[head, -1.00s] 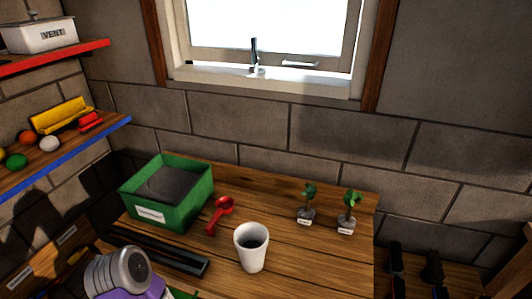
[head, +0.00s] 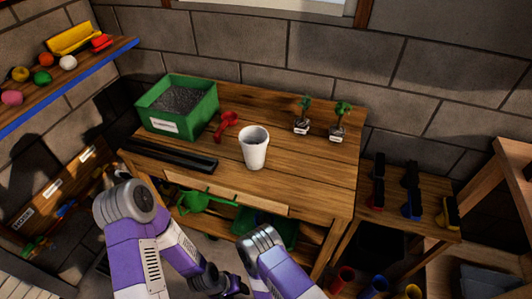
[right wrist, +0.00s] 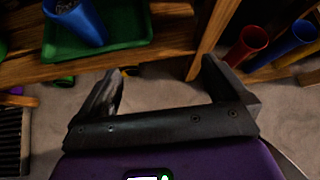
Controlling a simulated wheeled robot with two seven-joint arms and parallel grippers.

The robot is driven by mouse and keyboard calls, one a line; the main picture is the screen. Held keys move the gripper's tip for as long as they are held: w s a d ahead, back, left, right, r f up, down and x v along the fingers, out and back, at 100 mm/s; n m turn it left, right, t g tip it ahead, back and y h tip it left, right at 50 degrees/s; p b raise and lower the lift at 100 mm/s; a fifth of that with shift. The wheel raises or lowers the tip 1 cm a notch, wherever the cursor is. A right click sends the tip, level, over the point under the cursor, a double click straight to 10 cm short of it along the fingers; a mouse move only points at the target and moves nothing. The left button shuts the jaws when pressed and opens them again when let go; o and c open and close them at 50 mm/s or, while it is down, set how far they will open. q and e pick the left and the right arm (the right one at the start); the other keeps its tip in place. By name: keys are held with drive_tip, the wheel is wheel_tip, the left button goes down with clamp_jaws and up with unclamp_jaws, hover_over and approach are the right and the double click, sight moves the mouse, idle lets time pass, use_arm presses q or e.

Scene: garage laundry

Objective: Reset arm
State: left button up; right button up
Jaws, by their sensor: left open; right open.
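My left arm comes in from the left in the head view, bent at the elbow, and its dark gripper (head: 222,282) hangs low in front of the wooden bench (head: 310,180). It is small and partly hidden, and I see nothing held in it. My right arm shows at the bottom middle of the head view, but its gripper is hidden there. In the right wrist view my right gripper (right wrist: 163,82) has its two dark fingers wide apart, with nothing between them and grey floor beyond.
On the bench stand a green soil box (head: 178,106), a red scoop (head: 227,125), a white cup (head: 254,147) and two small potted plants (head: 303,115). A green watering can (head: 204,201) is on the lower shelf. A side rack (head: 405,205) stands right of the bench.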

drive_tip(key=s+d+r+m+g+h, duration=0.2)
drive_tip(key=s+d+m+g+h, duration=0.1)
drive_tip(key=s+d+m+g, duration=0.35)
drive_tip(key=s+r+m+g+y+p, duration=0.2)
drive_tip(key=s+r+m+g, duration=0.2)
drive_tip(key=s+m+g, duration=0.4)
drive_tip(key=a+r+m+y+p, duration=0.2)
drive_tip(key=a+r+m+y, duration=0.6)
drive_tip(key=m, duration=0.4)
drive_tip(key=w+d+m+t+y, duration=0.1)
drive_tip(key=w+d+m+t, duration=0.2)
drive_tip(key=w+m+t, duration=0.2)
drive_tip(key=m, duration=0.3)
drive_tip(key=shift+d+r+m+y, duration=0.15)
drive_tip(key=shift+r+m+y, duration=0.15)
drive_tip(key=shift+r+m, duration=0.1)
